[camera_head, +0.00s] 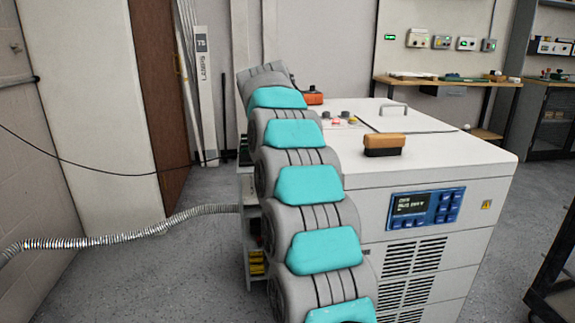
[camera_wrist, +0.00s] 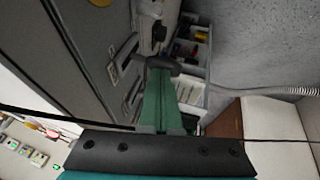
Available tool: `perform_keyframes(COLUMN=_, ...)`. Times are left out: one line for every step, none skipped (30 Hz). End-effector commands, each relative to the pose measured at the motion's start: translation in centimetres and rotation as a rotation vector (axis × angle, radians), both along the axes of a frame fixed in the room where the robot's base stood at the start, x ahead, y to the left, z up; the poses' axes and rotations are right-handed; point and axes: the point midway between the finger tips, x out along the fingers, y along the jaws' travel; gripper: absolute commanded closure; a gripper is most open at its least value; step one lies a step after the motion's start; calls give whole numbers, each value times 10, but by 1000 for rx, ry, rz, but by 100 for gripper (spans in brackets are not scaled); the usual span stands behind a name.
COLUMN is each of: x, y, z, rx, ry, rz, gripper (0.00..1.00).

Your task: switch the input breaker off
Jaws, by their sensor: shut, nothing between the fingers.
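The white cabinet (camera_head: 440,190) stands right of centre in the head view, with a blue display panel on its front. My arm reaches forward along its left side and hides much of that side. In the wrist view my gripper (camera_wrist: 163,68) is shut and empty, its green fingers pointing along the cabinet's grey side (camera_wrist: 85,50). Dark handle-like fittings (camera_wrist: 124,55) sit on that side, just left of the fingertips. I cannot tell which of them is the input breaker, its position, or whether the fingertips touch anything.
An open compartment (camera_wrist: 190,50) with yellow and red parts lies beyond the fingers. A corrugated hose (camera_head: 150,228) runs to the cabinet's left side, and a thin black cable (camera_head: 100,170) crosses behind. An orange-brown block (camera_head: 384,145) lies on the cabinet top. The floor at left is mostly clear.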

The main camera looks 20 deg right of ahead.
Motion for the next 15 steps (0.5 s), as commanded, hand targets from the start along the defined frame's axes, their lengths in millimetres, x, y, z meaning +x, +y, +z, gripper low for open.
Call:
perform_keyframes(x=0, y=1, z=-6, rx=-42, ry=13, rz=-1, gripper=100)
perform_keyframes(x=1, y=3, z=-8, rx=-69, ry=20, rz=-1, gripper=100)
perform_keyframes(x=1, y=4, z=-10, rx=-104, ry=31, rz=0, gripper=100)
perform_keyframes(x=2, y=5, z=-12, rx=-131, ry=38, rz=0, gripper=100)
perform_keyframes(x=2, y=6, z=-14, rx=-158, ry=47, rz=0, gripper=100)
perform_keyframes(x=2, y=8, z=-17, rx=-194, ry=57, rz=1, gripper=100)
perform_keyframes(x=2, y=8, z=-19, rx=-218, ry=65, rz=-1, gripper=100)
perform_keyframes(x=2, y=9, z=-21, rx=-244, ry=73, rz=-1, gripper=100)
perform_keyframes(x=3, y=10, z=-23, rx=-277, ry=82, rz=-1, gripper=100)
perform_keyframes(x=3, y=11, z=-25, rx=-301, ry=89, rz=0, gripper=100)
perform_keyframes(x=3, y=12, z=-26, rx=-324, ry=95, rz=1, gripper=100)
perform_keyframes(x=3, y=12, z=-28, rx=-353, ry=103, rz=-2, gripper=100)
perform_keyframes(x=4, y=13, z=-29, rx=-374, ry=108, rz=-1, gripper=100)
perform_keyframes(x=4, y=14, z=-31, rx=-394, ry=114, rz=0, gripper=100)
perform_keyframes(x=4, y=14, z=-32, rx=-419, ry=120, rz=-1, gripper=100)
